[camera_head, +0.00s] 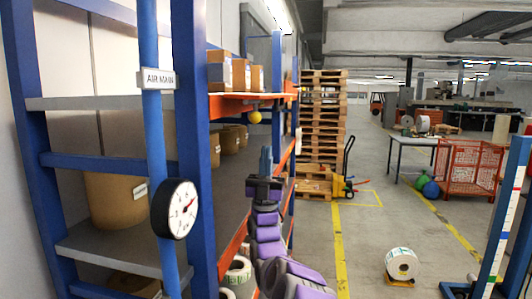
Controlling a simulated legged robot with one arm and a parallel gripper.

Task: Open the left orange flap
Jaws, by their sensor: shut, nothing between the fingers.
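My purple and dark arm reaches up from the bottom centre, and my gripper (265,162) points upward, shut and empty, in front of the blue rack. An orange panel or beam (228,107) runs along the upper shelf's front, above and left of my gripper. A yellow ball (254,117) shows just under it; whether it is fixed to it is unclear. No part is clearly recognisable as the left orange flap. A gap shows in the picture between my fingertips and the orange panel; its depth is unclear.
Stacked pallets (321,110) stand behind. A label roll (401,264) lies on the floor at right, near a blue frame (505,215).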

